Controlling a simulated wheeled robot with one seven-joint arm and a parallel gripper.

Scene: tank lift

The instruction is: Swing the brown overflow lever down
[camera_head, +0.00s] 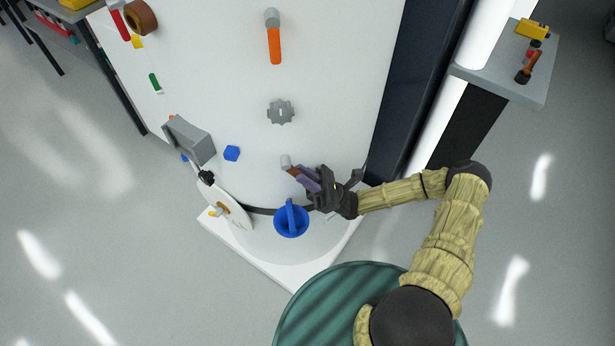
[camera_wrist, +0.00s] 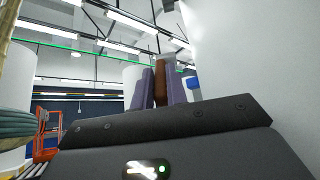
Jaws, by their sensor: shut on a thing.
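The brown overflow lever (camera_head: 294,171) sits low on the front of the white tank, to the right of the blue cube, with a grey end at its upper left. My gripper (camera_head: 305,179) reaches it from the right, and its purple fingers are shut on it. In the wrist view the brown lever (camera_wrist: 161,82) stands between the two purple fingers of my gripper (camera_wrist: 161,88). The fingers cover part of the lever, so its full length is hidden.
The white tank (camera_head: 210,70) carries an orange-handled lever (camera_head: 274,45), a grey knob (camera_head: 280,112), a blue cube (camera_head: 232,153) and a grey box (camera_head: 190,140). A blue round part (camera_head: 291,221) is just below my gripper. A grey shelf (camera_head: 500,80) with tools is at right.

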